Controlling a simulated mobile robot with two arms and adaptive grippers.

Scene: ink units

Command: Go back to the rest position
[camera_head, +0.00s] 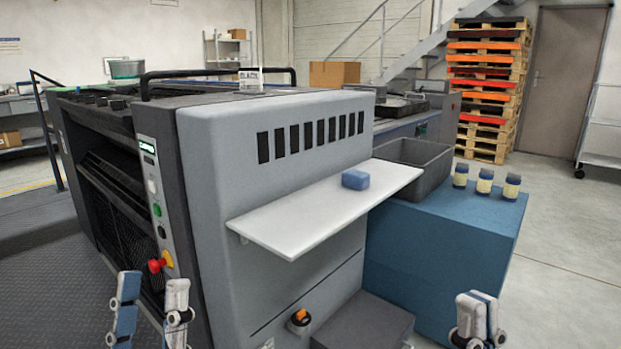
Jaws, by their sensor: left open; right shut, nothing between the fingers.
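My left gripper (150,312) is at the bottom left, its fingers apart and empty, in front of the dark lower side of the printing machine. My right gripper (474,322) is at the bottom right, its fingers together with nothing between them, in front of the blue cabinet's lower part. Only the finger ends of both grippers show; the arms are out of frame. Neither gripper visibly holds or touches anything.
The grey printing machine (230,150) carries a white shelf (290,225) with a blue block (355,179). A blue cabinet (440,250) holds a dark grey bin (425,180) and three jars (484,181). A dark box (365,325) stands below the shelf. Floor at right is clear.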

